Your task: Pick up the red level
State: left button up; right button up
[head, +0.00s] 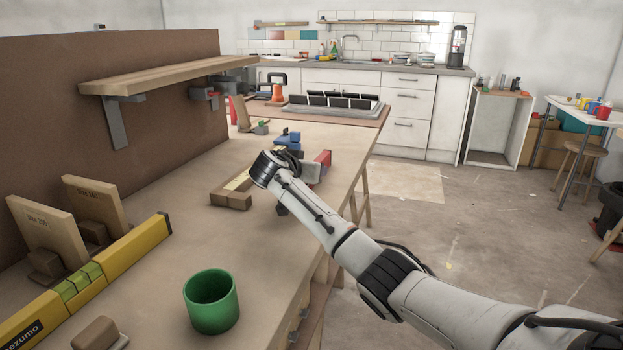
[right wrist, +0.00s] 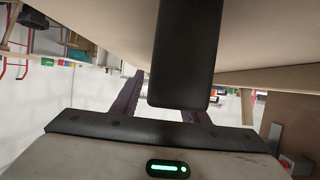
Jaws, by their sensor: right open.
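A red piece (head: 324,158) shows just behind my right arm's end, by the bench's right edge. My arm hides part of it, so I cannot tell whether it is the red level. The level I see clearly is yellow (head: 146,246), with green vials, at the left of the bench. My right arm reaches over the bench's edge; its gripper is mostly hidden in the head view. In the right wrist view the right gripper's fingers (right wrist: 160,98) are apart. A dark block (right wrist: 184,55) fills the view's middle; I cannot tell what it is. My left gripper is out of view.
A green cup (head: 211,302) stands on the near bench. A wooden L-shaped piece (head: 231,198) and a blue tool (head: 288,139) lie close to my right arm's end. A wall shelf (head: 170,76) overhangs the left.

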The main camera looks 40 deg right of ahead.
jog(key=shift+w+d+f, duration=0.25)
jog(key=shift+d, duration=0.25)
grip_shut()
jog(key=shift+r, duration=0.1)
